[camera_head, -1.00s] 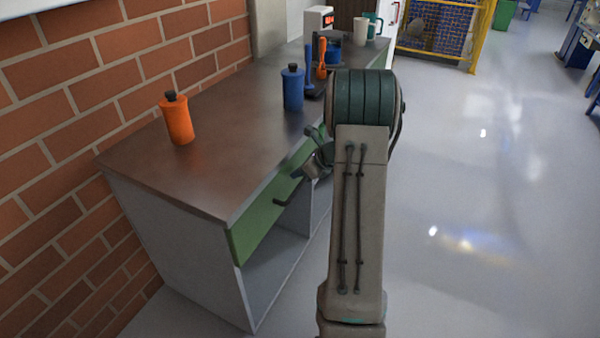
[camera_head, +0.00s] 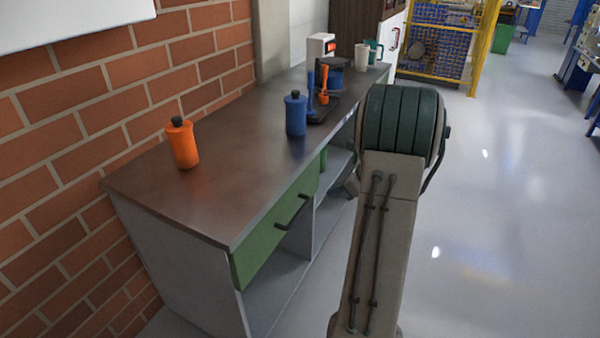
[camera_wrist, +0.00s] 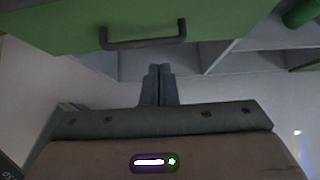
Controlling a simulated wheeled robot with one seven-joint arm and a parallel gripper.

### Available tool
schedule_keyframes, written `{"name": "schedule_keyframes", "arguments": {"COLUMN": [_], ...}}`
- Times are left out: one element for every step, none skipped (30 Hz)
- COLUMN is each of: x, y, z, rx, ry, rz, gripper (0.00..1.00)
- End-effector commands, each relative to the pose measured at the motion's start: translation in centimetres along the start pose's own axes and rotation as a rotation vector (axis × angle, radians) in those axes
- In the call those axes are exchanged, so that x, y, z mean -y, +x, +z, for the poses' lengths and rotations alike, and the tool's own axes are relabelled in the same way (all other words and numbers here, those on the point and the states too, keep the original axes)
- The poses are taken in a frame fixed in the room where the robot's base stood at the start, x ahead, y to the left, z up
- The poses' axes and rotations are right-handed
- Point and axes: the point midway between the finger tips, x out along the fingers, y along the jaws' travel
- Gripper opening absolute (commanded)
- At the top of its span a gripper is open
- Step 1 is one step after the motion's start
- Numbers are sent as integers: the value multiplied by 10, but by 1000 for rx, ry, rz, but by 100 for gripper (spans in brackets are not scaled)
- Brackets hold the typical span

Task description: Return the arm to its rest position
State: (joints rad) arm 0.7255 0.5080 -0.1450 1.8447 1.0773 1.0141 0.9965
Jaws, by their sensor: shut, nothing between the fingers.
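My gripper (camera_wrist: 159,72) shows in the wrist view with its two fingers together and nothing between them. It is in the open air in front of the workbench, apart from the green drawer front (camera_wrist: 200,20) and its dark handle (camera_wrist: 143,42). In the head view my arm rises on the right side, in front of the bench, and hides the gripper or most of it. The drawer (camera_head: 270,235) looks shut there.
The workbench top (camera_head: 215,205) holds an orange bottle (camera_head: 183,146), a blue bottle (camera_head: 295,115), and a dark tray with orange and blue tools. Mugs (camera_head: 362,54) stand at the far end. A brick wall (camera_head: 60,150) is on the left. The floor (camera_head: 500,220) on the right is clear.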

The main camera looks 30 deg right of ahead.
Motion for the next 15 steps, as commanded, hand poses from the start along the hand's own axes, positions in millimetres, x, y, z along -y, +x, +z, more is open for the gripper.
{"name": "schedule_keyframes", "arguments": {"x": [0,0,0,0,0,-2,-5,-9,-17,-25,-34,-49,-62,-76,-95], "y": [-1,-1,-1,-1,-1,-2,-3,-4,-6,-8,-11,-15,-18,-22,-28], "z": [0,0,0,0,0,3,6,11,20,28,38,51,62,72,86], "rx": [0,0,0,0,-1,-3,-6,-10,-18,-28,-38,-55,-68,-83,-102], "ry": [0,0,0,0,-2,-11,-24,-44,-84,-123,-171,-246,-311,-380,-478], "rz": [0,0,0,0,1,4,8,14,26,39,53,76,96,118,148], "gripper": [0,0,0,0,0,0,0,0,0,0,0,0,0,0,0]}}
